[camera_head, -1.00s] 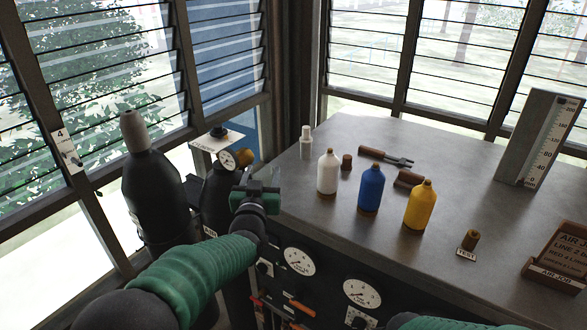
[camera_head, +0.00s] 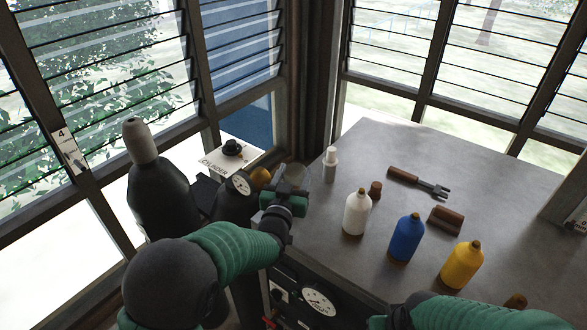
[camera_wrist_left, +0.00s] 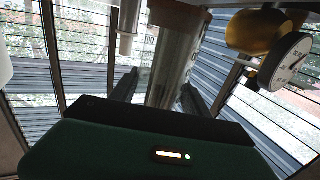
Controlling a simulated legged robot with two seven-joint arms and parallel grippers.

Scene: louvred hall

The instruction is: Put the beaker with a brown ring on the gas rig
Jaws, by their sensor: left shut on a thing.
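My left gripper (camera_head: 287,188) is raised beside the pressure gauge of the gas rig, in front of the bench's left end. In the left wrist view its two fingers (camera_wrist_left: 160,90) are shut on a clear glass beaker (camera_wrist_left: 174,62) with a brown ring near the top of the picture. In the head view the beaker is mostly hidden by the gripper. The gas rig's gauge (camera_head: 241,184) and brass fitting (camera_head: 261,177) are just left of the gripper; they also show at the wrist view's upper right. My right gripper (camera_head: 382,321) is barely visible at the bottom edge.
A dark gas cylinder (camera_head: 158,200) stands at left, near a white labelled plate (camera_head: 222,158) with a black knob. The bench (camera_head: 330,215) holds white (camera_head: 357,213), blue (camera_head: 405,238) and yellow (camera_head: 462,265) bottles, a small white bottle (camera_head: 330,165) and a tool (camera_head: 418,182).

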